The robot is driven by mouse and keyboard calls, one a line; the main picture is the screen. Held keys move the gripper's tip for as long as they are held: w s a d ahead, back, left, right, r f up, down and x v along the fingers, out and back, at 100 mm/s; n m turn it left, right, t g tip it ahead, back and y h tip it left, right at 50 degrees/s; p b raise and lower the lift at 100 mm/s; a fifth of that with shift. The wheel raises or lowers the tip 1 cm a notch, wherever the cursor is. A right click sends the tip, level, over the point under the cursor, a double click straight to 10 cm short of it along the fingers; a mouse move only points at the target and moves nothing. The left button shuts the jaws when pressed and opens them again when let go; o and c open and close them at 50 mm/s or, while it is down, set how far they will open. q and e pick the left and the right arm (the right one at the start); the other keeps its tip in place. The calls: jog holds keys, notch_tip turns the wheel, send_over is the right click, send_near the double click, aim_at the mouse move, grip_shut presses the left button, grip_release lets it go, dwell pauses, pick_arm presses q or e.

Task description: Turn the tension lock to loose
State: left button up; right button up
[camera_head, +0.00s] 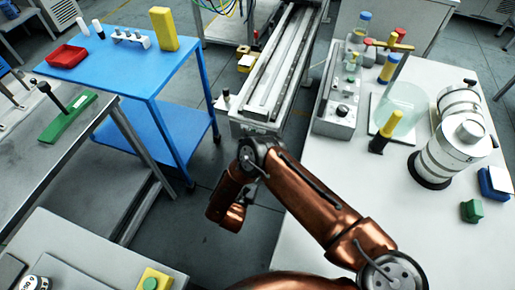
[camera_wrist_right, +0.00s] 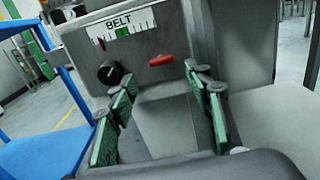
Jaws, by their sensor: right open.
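In the right wrist view, a grey panel carries a white scale plate marked BELT (camera_wrist_right: 124,27), a round black knob (camera_wrist_right: 110,72) with a white mark, and a short red lever (camera_wrist_right: 162,59) lying nearly level. No readable label shows which of these is the tension lock. My right gripper (camera_wrist_right: 160,80) is open and empty, its green-padded fingers below the panel. The red lever is ahead of the gap, apart from the fingers as far as I can tell. In the head view my copper right arm hangs near the conveyor's near end (camera_head: 255,125); its fingers are not discernible. My left gripper is not in view.
A blue cart (camera_head: 150,75) with a red tray (camera_head: 66,56) and yellow block (camera_head: 164,29) stands left. A white table (camera_head: 340,190) with metal canisters (camera_head: 452,155) and a control box (camera_head: 338,115) stands right.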

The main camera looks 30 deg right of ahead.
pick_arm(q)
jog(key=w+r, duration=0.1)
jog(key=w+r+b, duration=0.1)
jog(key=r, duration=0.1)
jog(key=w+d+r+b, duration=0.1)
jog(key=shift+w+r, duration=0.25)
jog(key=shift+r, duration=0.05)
pick_arm(e)
jog(key=x, duration=0.6)
jog(key=shift+d, duration=0.35)
jog(key=shift+w, duration=0.1)
jog(key=shift+c, duration=0.5)
jog(key=c, duration=1)
jog(key=shift+c, duration=0.2)
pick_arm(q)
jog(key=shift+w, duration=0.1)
